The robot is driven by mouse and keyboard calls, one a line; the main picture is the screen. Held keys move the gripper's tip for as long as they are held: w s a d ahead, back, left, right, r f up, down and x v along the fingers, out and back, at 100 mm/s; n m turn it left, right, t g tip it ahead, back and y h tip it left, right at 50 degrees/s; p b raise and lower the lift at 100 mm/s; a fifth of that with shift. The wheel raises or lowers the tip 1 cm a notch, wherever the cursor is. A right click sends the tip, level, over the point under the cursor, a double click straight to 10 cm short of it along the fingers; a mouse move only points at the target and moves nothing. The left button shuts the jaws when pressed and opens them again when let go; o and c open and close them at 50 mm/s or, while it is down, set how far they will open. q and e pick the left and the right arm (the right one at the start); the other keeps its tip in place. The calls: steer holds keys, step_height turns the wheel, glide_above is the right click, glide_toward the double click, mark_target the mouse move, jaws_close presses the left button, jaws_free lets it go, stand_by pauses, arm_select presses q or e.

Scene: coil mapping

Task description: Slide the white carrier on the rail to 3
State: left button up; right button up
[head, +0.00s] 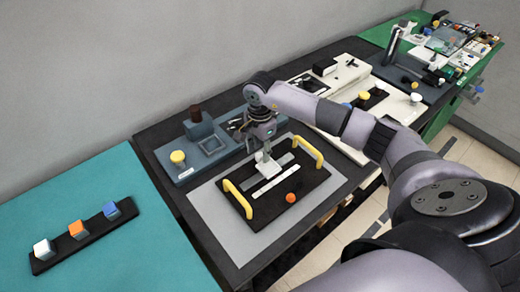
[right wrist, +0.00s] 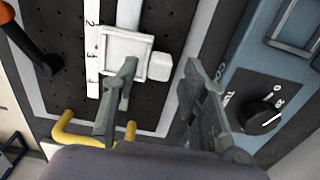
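The white carrier (head: 266,165) sits on the rail of a black perforated board (head: 243,201). In the right wrist view the carrier (right wrist: 122,50) is a square white plate with a small white block (right wrist: 160,66) at its side. A white scale strip (right wrist: 92,42) runs beside it; a 2 is readable, and the carrier lies beside the marks below that, too small to read surely. My right gripper (right wrist: 162,64) is open, its fingers apart on either side of the small block; contact cannot be told. In the head view my right gripper (head: 262,138) is above the carrier. My left gripper is not in view.
Yellow handles (head: 238,199) and (head: 302,152) stand at both ends of the board. An orange ball-shaped knob (head: 291,198) is at its front. A blue-grey panel (head: 186,163) with a dial (right wrist: 262,115) lies behind.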

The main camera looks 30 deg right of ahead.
steer(key=shift+f, duration=0.65)
steer(key=shift+c, duration=0.6)
steer(key=shift+r, duration=0.1)
jaws_close()
